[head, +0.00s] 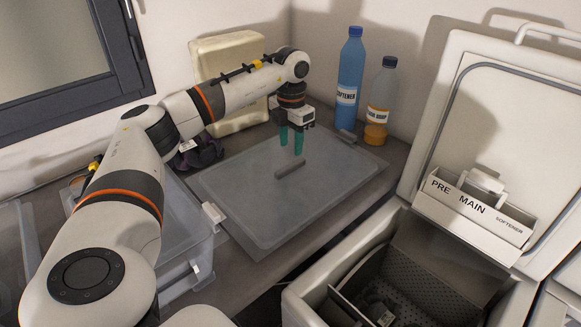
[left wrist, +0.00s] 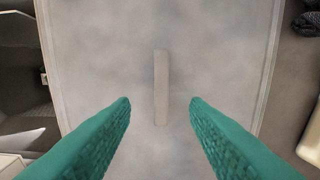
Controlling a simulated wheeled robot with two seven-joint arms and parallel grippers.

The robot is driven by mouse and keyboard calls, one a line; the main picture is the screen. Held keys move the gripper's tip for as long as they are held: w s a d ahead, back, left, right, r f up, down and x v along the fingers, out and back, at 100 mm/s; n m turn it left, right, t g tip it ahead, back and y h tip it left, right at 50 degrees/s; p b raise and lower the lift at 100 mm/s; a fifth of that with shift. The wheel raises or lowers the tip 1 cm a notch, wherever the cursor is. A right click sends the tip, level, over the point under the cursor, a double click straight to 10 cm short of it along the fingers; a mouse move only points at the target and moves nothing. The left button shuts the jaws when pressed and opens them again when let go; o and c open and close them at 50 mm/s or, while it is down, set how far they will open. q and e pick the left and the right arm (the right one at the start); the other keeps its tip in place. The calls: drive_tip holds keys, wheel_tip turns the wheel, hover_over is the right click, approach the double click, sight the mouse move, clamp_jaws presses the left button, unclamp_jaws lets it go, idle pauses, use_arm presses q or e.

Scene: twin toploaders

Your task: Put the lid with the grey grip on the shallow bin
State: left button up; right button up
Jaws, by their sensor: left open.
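The lid (head: 240,205) is a flat, translucent grey-blue panel lying on the counter in the head view. Its grey grip (head: 290,169) is a short bar standing up from its middle. In the left wrist view the grip (left wrist: 161,88) lies lengthwise between the two fingers. My left gripper (head: 291,148) is open, with green fingers pointing down above the lid near the grip, apart from it. A clear bin (head: 180,240) stands at the left, partly hidden behind my left arm; another clear bin (head: 18,250) is at the far left edge. I cannot tell which is shallower. My right gripper is not in view.
A blue softener bottle (head: 350,75) and a clear bottle with orange liquid (head: 381,105) stand at the back right of the counter. A dark bundle (head: 202,153) lies behind the lid. An open toploader (head: 310,300) is at the lower right, its raised door (head: 450,130) upright.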

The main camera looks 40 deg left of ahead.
sight(290, 165)
use_arm(q)
drive_tip(key=shift+a+f, duration=0.15)
drive_tip(key=shift+f, duration=0.6)
drive_tip(key=shift+f+p, duration=0.65)
drive_tip(key=shift+f, duration=1.9)
drive_tip(key=shift+c, duration=0.5)
drive_tip(key=shift+r, duration=0.1)
clamp_jaws()
